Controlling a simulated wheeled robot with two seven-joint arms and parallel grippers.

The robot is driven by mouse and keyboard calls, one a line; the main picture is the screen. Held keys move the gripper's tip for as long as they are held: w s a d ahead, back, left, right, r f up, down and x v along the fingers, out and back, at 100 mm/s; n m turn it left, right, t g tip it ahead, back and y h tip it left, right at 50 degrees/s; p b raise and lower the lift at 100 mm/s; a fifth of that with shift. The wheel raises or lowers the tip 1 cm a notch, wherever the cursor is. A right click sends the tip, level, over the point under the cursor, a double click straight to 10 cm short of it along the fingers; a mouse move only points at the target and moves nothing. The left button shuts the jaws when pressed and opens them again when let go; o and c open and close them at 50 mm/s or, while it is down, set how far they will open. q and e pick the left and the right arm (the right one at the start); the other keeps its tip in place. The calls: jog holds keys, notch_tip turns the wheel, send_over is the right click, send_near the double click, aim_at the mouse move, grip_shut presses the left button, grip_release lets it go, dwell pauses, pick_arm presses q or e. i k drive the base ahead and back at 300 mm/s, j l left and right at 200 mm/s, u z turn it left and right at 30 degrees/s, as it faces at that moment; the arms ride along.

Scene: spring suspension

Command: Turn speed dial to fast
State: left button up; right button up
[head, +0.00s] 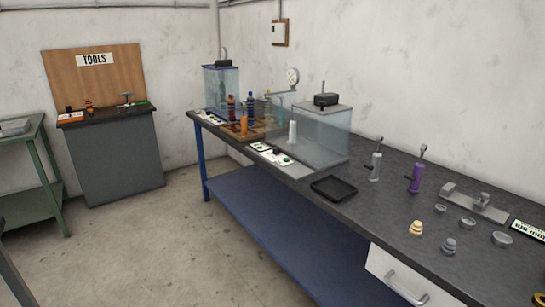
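A long dark workbench (340,168) runs along the right wall. A clear box (322,135) with a black unit on top stands on it, with a light control panel (270,152) at its front left. The panel carries small dark and green parts; which one is the speed dial, and its setting, are too small to tell. A second clear box (221,90) with a blue rim stands at the far end, with another small panel (211,117) in front. Neither of my grippers is in view.
A tools cabinet (115,155) and a green table (35,190) stand left. The floor (150,250) between is clear.

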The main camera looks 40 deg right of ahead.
aim_at(277, 150)
jog(key=i+z, duration=0.15)
jog(key=z, duration=0.25)
jog(key=i+z, duration=0.15)
jog(key=z, duration=0.25)
jog(key=i+z, duration=0.15)
jog(key=z, duration=0.25)
